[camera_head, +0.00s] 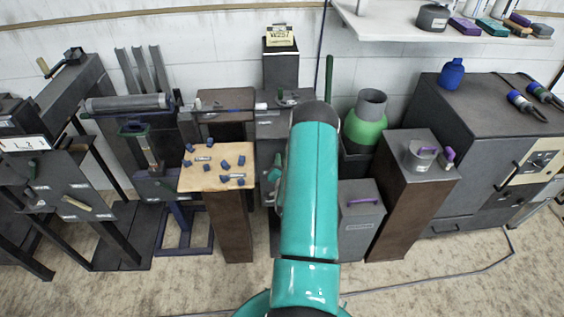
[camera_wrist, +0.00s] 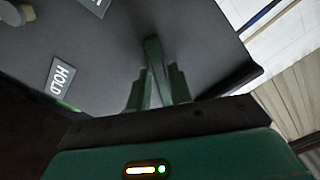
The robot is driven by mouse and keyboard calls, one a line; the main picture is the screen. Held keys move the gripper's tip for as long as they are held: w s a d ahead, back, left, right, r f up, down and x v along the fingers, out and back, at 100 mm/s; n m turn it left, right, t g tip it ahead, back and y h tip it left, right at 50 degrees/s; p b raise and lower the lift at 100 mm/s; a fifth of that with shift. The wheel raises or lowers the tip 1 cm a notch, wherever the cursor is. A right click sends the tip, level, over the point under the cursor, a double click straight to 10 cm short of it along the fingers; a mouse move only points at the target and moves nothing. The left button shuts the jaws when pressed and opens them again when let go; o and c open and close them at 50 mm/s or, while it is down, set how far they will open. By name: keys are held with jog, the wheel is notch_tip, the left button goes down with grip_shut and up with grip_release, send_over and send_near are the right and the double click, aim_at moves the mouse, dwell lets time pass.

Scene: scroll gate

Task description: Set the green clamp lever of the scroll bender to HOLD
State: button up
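In the wrist view, the green clamp lever (camera_wrist: 154,58) stands up from a dark grey panel (camera_wrist: 115,60). My gripper (camera_wrist: 157,88) has its two fingers close together on either side of the lever, and they look shut on it. A white-lettered HOLD label (camera_wrist: 62,75) is on the panel to the left of the lever, apart from it. A small green bit (camera_wrist: 66,105) shows just below that label. In the head view my teal arm covers the gripper and most of the bender; a dark green part shows at the arm's left edge.
A second label (camera_wrist: 96,4) is cut off at the wrist view's top. In the head view, a wooden-topped stand (camera_head: 217,178) with blue pieces is left of my arm. A grey box (camera_head: 359,212) and a brown pedestal (camera_head: 408,200) are to the right. Open floor lies in front.

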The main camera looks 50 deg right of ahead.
grip_shut()
jog(key=shift+f+n, duration=0.1)
jog(key=shift+n, duration=0.2)
jog(key=s+d+n, duration=0.4)
jog(key=s+n, duration=0.1)
jog(key=n, duration=0.8)
jog(key=shift+s+d+n, duration=0.3)
jog(key=shift+s+d, duration=0.05)
jog(key=shift+d, duration=0.05)
jog(key=shift+o, duration=2.1)
grip_release()
